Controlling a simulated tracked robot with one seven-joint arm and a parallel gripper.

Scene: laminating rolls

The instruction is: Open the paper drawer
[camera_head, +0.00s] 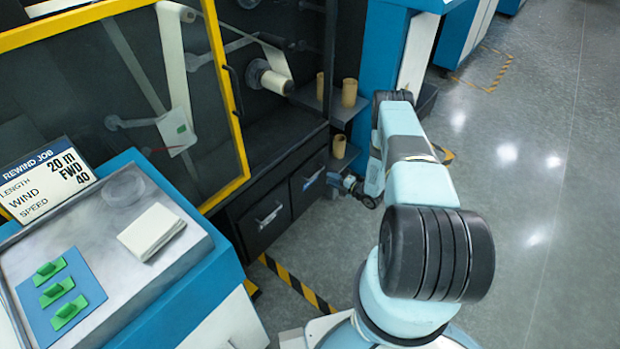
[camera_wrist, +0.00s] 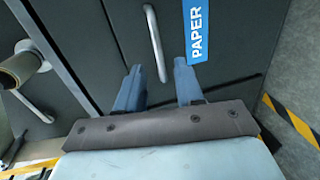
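The paper drawer (camera_head: 309,184) is a dark drawer front low in the machine, to the right of a second drawer, and it looks shut. In the wrist view its silvery bar handle (camera_wrist: 155,42) stands just beyond my fingertips, beside a blue label (camera_wrist: 196,32) reading PAPER. My gripper (camera_wrist: 158,76) is open and empty, with its two blue fingers apart. The handle's near end lines up with the gap between them. I cannot tell whether the fingers touch the drawer front. In the head view my gripper (camera_head: 335,181) is small, close to the drawer's right side.
The second drawer (camera_head: 264,217) has its own handle, also in the wrist view (camera_wrist: 32,107). Tan cores (camera_head: 349,92) stand on shelves above. A console (camera_head: 195,262) is at left. Yellow-black floor tape (camera_head: 290,280) runs in front. Open grey floor (camera_head: 540,220) lies to the right.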

